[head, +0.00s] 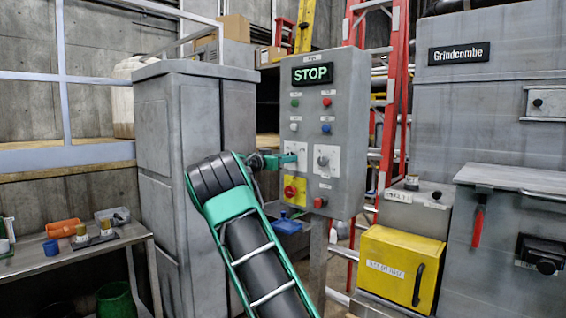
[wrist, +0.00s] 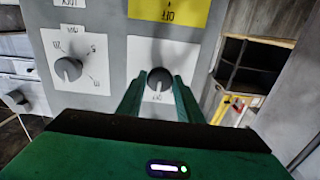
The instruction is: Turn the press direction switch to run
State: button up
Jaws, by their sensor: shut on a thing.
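A grey control box (head: 345,110) stands upright with a lit STOP display (head: 313,74). It has two white plates with rotary knobs, side by side. My gripper (head: 290,158) reaches the left plate from the left. In the wrist view, which shows the panel upside down, my gripper (wrist: 160,92) has a finger on each side of a dark round knob (wrist: 160,76) and is shut on it. The other knob (wrist: 68,69) is free; it also shows in the head view (head: 323,160). The plates' small labels are too unclear to tell which is the press direction switch.
A yellow plate with a red knob (head: 291,191) sits below the held knob. Coloured buttons (head: 327,102) are above. A grey cabinet (head: 165,130) stands left of my arm, and a red ladder (head: 396,80) is behind the box. A yellow bin (head: 395,265) stands to the right.

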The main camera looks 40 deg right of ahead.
jog(key=shift+w, duration=0.1)
jog(key=m, duration=0.9)
jog(key=shift+w+a, duration=0.1)
jog(key=shift+m, duration=0.4)
dwell(0.3)
jog(key=o, duration=1)
jog(key=shift+o, duration=0.2)
jog(key=a, duration=1)
jog(key=shift+s+a, duration=0.35)
jog(key=shift+s, duration=0.05)
